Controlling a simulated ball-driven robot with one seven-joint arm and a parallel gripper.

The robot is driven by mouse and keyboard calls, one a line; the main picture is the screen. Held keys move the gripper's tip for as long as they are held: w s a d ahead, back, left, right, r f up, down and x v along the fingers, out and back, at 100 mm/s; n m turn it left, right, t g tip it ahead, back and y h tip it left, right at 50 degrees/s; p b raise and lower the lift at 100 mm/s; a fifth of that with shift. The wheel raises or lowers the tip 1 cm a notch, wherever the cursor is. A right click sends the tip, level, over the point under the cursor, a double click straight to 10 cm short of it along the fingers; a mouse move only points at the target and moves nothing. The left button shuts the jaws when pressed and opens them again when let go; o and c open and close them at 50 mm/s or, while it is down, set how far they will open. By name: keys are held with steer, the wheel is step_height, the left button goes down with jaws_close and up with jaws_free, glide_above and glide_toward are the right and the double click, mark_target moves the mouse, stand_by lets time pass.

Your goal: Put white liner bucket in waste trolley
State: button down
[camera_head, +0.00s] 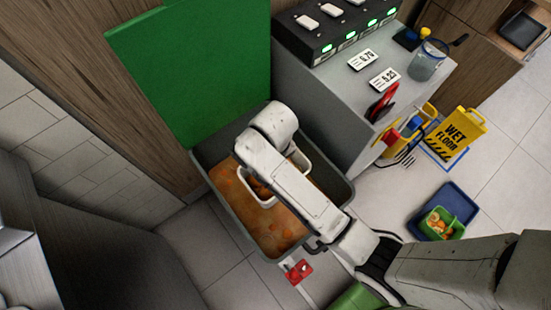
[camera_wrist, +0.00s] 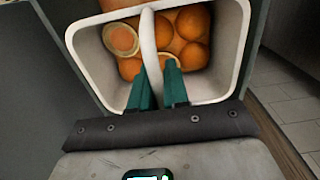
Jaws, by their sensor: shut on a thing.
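The white liner bucket (camera_head: 246,187) is over the waste trolley's opening in the head view, partly hidden by my arm. In the wrist view the white bucket (camera_wrist: 92,58) holds several oranges or orange halves, and its white handle (camera_wrist: 148,35) arches across it. My gripper (camera_wrist: 157,70) has teal fingers shut on this handle. The gripper is hidden behind my arm in the head view. The waste trolley (camera_head: 338,196) is a grey bin with its green lid (camera_head: 190,70) up and orange waste inside. I cannot tell whether the bucket touches the waste.
A grey counter (camera_head: 330,110) with price cards stands right of the trolley. A yellow wet-floor sign (camera_head: 459,130) and a blue crate (camera_head: 459,200) with a green container are on the floor at the right. A red pedal (camera_head: 298,271) is at the trolley's front. A dark unit fills the lower left.

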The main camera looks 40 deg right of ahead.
steer(key=f+b, duration=0.2)
steer(key=f, duration=0.1)
steer(key=f+b, duration=0.2)
steer(key=f, duration=0.1)
steer(key=shift+w+d+f, duration=0.15)
steer(key=shift+w+f, duration=0.05)
step_height(320, 180, down, 10)
steer(key=shift+b, duration=1.15)
steer(key=shift+f, duration=0.6)
steer(key=c, duration=1.1)
jaws_free()
steer(key=shift+r, duration=0.1)
step_height(320, 180, up, 13)
steer(key=p, duration=0.2)
steer(key=shift+s, duration=0.1)
